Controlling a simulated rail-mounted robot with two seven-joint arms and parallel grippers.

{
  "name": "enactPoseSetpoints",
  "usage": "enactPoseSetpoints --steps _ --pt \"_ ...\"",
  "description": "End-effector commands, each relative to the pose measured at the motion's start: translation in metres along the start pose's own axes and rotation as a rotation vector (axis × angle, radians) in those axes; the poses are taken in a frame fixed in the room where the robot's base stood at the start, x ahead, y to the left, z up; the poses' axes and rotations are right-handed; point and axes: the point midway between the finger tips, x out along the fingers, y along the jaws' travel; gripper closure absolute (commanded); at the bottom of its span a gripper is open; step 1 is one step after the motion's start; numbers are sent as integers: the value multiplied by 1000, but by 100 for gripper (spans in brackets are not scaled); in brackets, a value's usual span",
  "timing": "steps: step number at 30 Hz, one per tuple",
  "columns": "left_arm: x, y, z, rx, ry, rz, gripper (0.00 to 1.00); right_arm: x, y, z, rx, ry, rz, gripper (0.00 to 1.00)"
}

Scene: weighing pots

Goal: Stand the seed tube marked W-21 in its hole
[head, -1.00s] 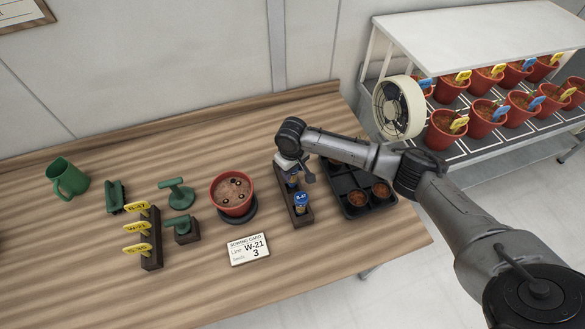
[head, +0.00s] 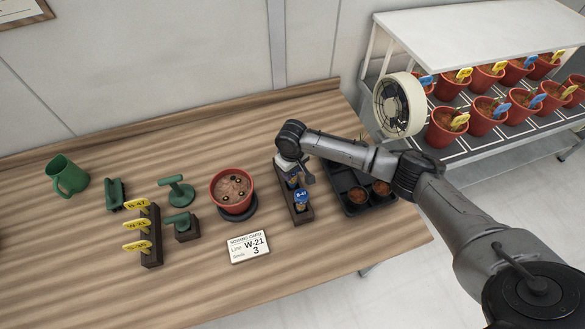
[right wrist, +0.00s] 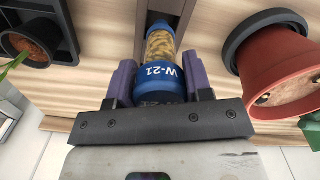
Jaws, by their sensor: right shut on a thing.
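The seed tube marked W-21 (right wrist: 161,68) has a blue cap and pale yellowish seeds. My right gripper (right wrist: 160,88) is shut on its cap, a purple finger on each side. In the head view my right gripper (head: 290,177) is over the far part of the dark tube rack (head: 303,217), mostly hiding the tube. The tube's far end lies against the rack in the right wrist view; I cannot tell how deep it is in the hole. A blue-capped tube marked B-47 (head: 301,196) stands in the rack's near part. My left gripper is not in view.
A red pot (head: 232,190) with seeds on its soil stands left of the rack. A black tray (head: 351,198) with small pots is close on the right. A W-21 sowing card (head: 248,247), label holder (head: 151,245) and green tools lie left. A fan (head: 398,106) stands behind.

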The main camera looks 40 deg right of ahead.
Motion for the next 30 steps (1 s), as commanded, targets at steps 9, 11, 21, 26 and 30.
enactPoseSetpoints --steps 9,11,21,26,30 --pt "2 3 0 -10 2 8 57 10 0 0 1 0 0 73" --pt "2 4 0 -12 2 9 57 11 0 0 1 1 0 73" --pt "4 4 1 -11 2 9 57 21 0 -1 1 1 0 73" --pt "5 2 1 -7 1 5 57 24 0 -1 0 1 0 73" --pt "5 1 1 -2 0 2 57 25 0 -1 0 1 0 73"
